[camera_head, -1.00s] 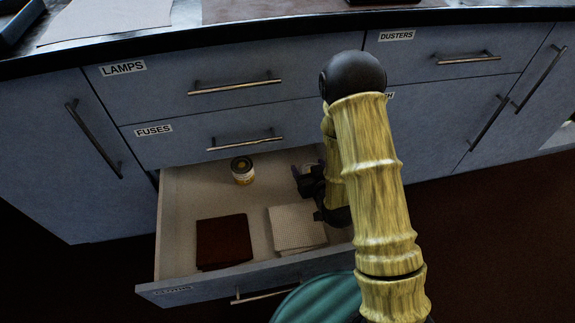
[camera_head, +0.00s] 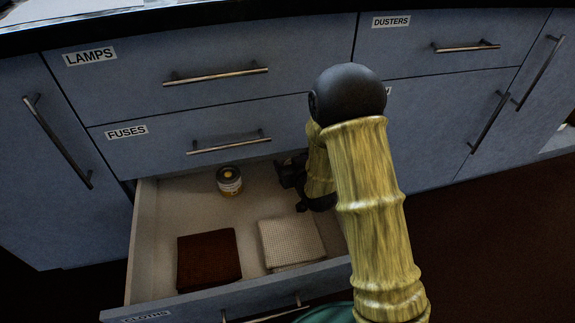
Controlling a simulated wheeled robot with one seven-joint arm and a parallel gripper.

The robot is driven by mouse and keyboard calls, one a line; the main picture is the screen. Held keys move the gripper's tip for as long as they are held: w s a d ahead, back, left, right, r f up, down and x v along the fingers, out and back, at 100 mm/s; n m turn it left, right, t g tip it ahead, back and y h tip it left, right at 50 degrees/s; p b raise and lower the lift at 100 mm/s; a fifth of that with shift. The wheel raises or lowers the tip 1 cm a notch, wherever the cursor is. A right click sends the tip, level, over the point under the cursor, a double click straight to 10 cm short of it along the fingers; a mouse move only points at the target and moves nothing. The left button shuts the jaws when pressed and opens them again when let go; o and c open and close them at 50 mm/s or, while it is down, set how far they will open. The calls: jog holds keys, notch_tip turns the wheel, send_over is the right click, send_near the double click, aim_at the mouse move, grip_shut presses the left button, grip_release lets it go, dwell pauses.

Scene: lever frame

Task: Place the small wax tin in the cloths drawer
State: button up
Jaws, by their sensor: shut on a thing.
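The cloths drawer (camera_head: 150,240) stands open at the bottom of the cabinet, its front label reading CLOTHS. A small round tin with a yellowish label (camera_head: 229,181) stands upright inside, near the back left. I cannot tell from its look whether it is the small wax tin. My gripper (camera_head: 290,176) is over the back right part of the drawer, to the right of this tin and apart from it. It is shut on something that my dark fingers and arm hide.
A folded dark brown cloth (camera_head: 209,258) and a folded pale cloth (camera_head: 291,243) lie at the drawer's front. Bare drawer floor shows between tin and cloths. The shut FUSES drawer (camera_head: 170,140) is just above, with the LAMPS drawer (camera_head: 200,50) over it. My arm hides the drawer's right end.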

jog(key=shift+w+a+f, duration=0.2)
jog(key=shift+w+a, duration=0.1)
jog(key=shift+a, duration=0.05)
jog(key=shift+d, duration=0.1)
jog(key=shift+w+a+f+b, duration=0.25)
jog(key=shift+w+f+b, duration=0.3)
jog(key=shift+w+f, duration=0.1)
jog(key=shift+w+a+f+b, duration=0.2)
jog(key=shift+w+f+b, duration=0.3)
jog(key=shift+w, duration=0.1)
jog(key=shift+w+a+f, duration=0.1)
jog(key=shift+w, duration=0.15)
